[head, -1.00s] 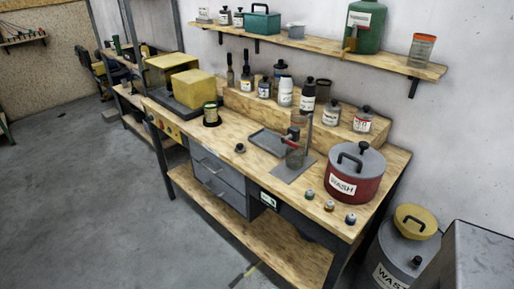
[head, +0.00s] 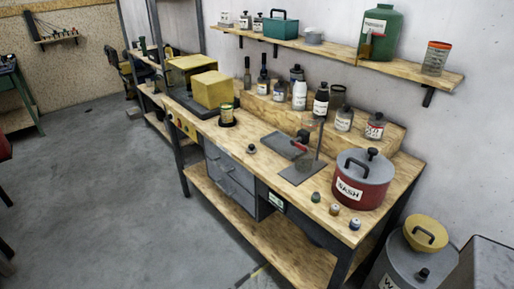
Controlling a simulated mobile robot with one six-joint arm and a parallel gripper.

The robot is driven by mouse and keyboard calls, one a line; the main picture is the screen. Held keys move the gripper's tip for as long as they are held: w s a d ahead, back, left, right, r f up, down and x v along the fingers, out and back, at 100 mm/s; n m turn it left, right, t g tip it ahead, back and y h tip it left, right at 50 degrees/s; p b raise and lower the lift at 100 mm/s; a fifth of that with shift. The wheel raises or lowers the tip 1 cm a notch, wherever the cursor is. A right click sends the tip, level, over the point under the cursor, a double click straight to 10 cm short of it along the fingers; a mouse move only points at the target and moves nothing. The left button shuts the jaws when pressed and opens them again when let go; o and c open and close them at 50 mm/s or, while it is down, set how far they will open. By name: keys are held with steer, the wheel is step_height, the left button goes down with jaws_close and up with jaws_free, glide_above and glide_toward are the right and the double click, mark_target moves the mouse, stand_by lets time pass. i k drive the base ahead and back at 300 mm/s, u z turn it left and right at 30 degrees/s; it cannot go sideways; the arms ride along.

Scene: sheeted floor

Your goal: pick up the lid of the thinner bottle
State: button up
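My gripper is not in view. Several labelled bottles stand along the back of the wooden bench, among them a white one (head: 300,96) and a black one with a white label (head: 321,103). A large green jug (head: 381,38) with a white label stands on the wall shelf. The labels are too small to read surely, so I cannot tell which is the thinner bottle. Small loose caps lie on the bench's front right: a dark green one (head: 316,197), a grey-brown one (head: 334,209) and a bluish one (head: 355,224). A dark cap (head: 251,148) lies further left.
A red pot (head: 362,190) with a grey lid stands at the bench's right end. A stand with a grey base (head: 300,170) is mid-bench. A grey drum (head: 400,262) stands beside the bench. The concrete floor (head: 110,200) on the left is clear.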

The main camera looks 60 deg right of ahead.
mark_target(252, 149)
steer(key=u, duration=0.1)
steer(key=i, duration=0.95)
steer(key=z, duration=0.1)
